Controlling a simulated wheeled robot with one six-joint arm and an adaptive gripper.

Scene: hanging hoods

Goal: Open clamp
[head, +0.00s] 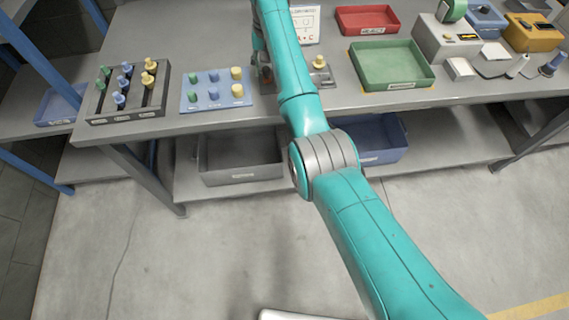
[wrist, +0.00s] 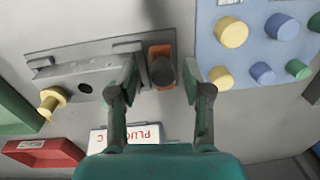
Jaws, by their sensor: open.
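The clamp shows in the wrist view as a dark grey upright lever (wrist: 162,72) on an orange base (wrist: 160,50). It stands at the end of a grey metal fixture (wrist: 90,62) with a yellow plug (wrist: 50,102) at its other end. My gripper (wrist: 161,84) is open, with one finger on each side of the lever. The left finger overlaps the fixture's edge in view; I cannot tell whether either finger touches. In the head view my arm hides most of the fixture; its yellow plug (head: 319,62) shows just right of the arm.
A blue board with coloured pegs (head: 215,104) lies left of the fixture, and a dark rack with plugs (head: 128,116) farther left. A white sign (head: 305,25), a red tray (head: 367,20) and a green tray (head: 390,84) stand behind and right.

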